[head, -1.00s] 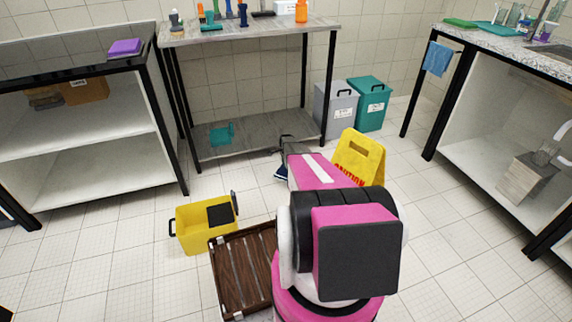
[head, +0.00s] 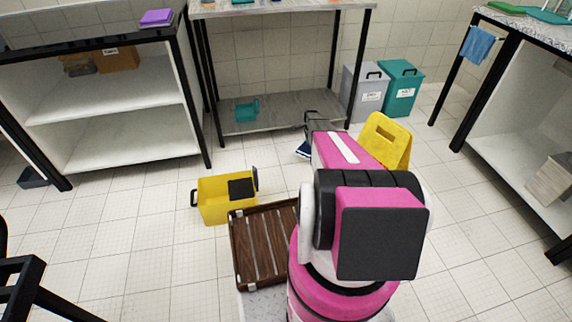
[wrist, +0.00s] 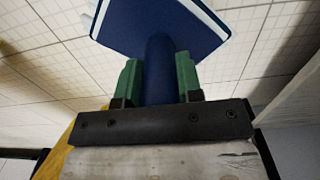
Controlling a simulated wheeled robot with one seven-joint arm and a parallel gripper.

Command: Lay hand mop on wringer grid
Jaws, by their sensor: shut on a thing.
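The hand mop (wrist: 160,25) is dark blue with a white edge and a thick blue handle. My gripper (wrist: 158,72) has green fingers, which are shut on that handle in the wrist view. In the head view, a small part of the mop (head: 303,150) shows beyond my arm, held clear of the bucket; most of it is hidden. A yellow bucket (head: 212,206) stands on the floor to the left of my arm. The dark panel on its right side, seemingly the wringer grid (head: 241,188), is bare.
A brown slatted wooden crate (head: 240,258) lies between the bucket and my arm. A yellow caution sign (head: 384,140) stands right of my arm. Grey (head: 364,92) and teal (head: 401,88) bins stand behind. A black frame (head: 22,290) is at lower left. Floor left of the bucket is clear.

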